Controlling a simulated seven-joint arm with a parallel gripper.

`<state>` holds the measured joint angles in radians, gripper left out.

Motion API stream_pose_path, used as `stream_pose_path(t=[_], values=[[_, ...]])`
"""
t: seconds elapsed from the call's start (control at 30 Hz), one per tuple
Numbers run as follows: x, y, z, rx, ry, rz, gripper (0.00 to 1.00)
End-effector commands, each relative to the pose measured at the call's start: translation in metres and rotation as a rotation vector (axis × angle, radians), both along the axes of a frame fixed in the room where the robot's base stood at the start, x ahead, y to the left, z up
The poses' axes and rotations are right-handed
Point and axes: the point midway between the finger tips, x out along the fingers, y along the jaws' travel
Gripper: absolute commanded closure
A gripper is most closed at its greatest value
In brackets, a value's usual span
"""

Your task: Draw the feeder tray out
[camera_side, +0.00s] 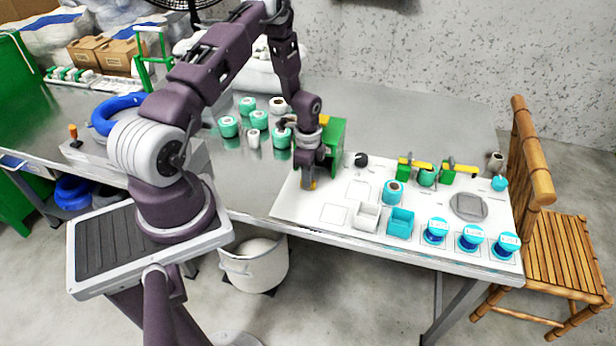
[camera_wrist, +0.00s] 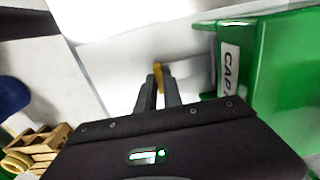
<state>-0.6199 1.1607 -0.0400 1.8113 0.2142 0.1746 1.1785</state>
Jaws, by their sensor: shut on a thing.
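The green feeder (camera_side: 336,140) stands at the left back of the white work board, with a yellow part on top. In the wrist view the feeder (camera_wrist: 270,65) fills the right side and bears a label starting "CAP". My gripper (camera_side: 310,184) is low over the board, in front of the feeder and pointing down. In the wrist view my gripper (camera_wrist: 158,84) is shut on a small yellow handle (camera_wrist: 158,70). A pale grey surface (camera_wrist: 190,68) lies between the handle and the feeder; it may be the tray. The side view hides most of it behind my gripper.
White bin (camera_side: 366,217) and teal bin (camera_side: 400,222) sit right of my gripper. Several blue-topped pots (camera_side: 436,231) line the front edge. Green clamps with yellow levers (camera_side: 447,172) stand behind. A wooden chair (camera_side: 540,225) is beyond the right edge.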

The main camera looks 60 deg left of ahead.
Motion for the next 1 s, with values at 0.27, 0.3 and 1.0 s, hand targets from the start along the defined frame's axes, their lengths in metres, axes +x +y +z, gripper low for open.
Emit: stream_pose_path(t=[0.27,0.3,1.0], values=[[-0.035,-0.036,0.0,0.001,0.003,-0.006,1.0],[-0.044,-0.045,0.0,0.0,0.004,-0.007,1.0],[-0.089,-0.089,0.001,0.0,-0.003,0.0,0.85]])
